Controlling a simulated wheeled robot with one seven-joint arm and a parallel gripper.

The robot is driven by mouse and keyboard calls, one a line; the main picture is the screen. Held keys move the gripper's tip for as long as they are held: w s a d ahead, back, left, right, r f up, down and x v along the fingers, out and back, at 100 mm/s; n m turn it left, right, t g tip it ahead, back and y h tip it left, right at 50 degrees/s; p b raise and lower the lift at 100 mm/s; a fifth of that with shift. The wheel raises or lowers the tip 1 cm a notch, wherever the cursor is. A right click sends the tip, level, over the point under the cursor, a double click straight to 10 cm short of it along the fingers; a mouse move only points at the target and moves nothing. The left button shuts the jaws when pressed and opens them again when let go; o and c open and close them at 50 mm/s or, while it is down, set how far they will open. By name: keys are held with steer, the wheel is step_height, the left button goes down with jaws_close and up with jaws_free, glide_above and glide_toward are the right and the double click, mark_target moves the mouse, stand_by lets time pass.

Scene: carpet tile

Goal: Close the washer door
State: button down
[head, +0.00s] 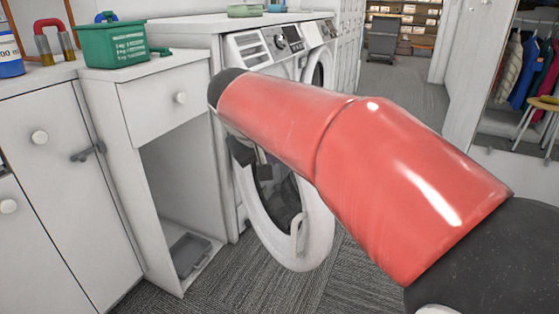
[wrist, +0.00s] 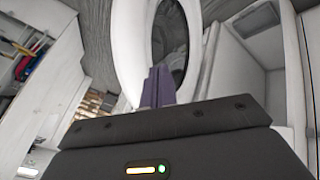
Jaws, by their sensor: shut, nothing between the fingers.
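The washer (head: 262,45) is a white front-loader beside the cabinets. Its round door (head: 312,250) has a white ring and dark glass, and it stands swung open into the aisle, with a pale handle (head: 297,236) on the ring. My gripper (wrist: 157,86) is shut and empty, its purple fingers together in front of the door's white ring (wrist: 125,45) and dark glass (wrist: 172,45) in the wrist view. I cannot tell if the fingertips touch the ring. In the head view my red arm hides much of the washer front and most of the gripper.
A second machine (head: 319,72) stands just behind the washer. A white cabinet with an open lower bay (head: 180,190) is left of it, with a green basket (head: 113,43) on top. Grey carpet (head: 335,285) is free around the door. A clothes rack (head: 525,70) is far right.

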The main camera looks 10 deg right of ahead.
steer(key=w+d+f, duration=0.5)
steer(key=d+f, duration=0.1)
steer(key=shift+w+d+f, duration=0.15)
stand_by(0.4)
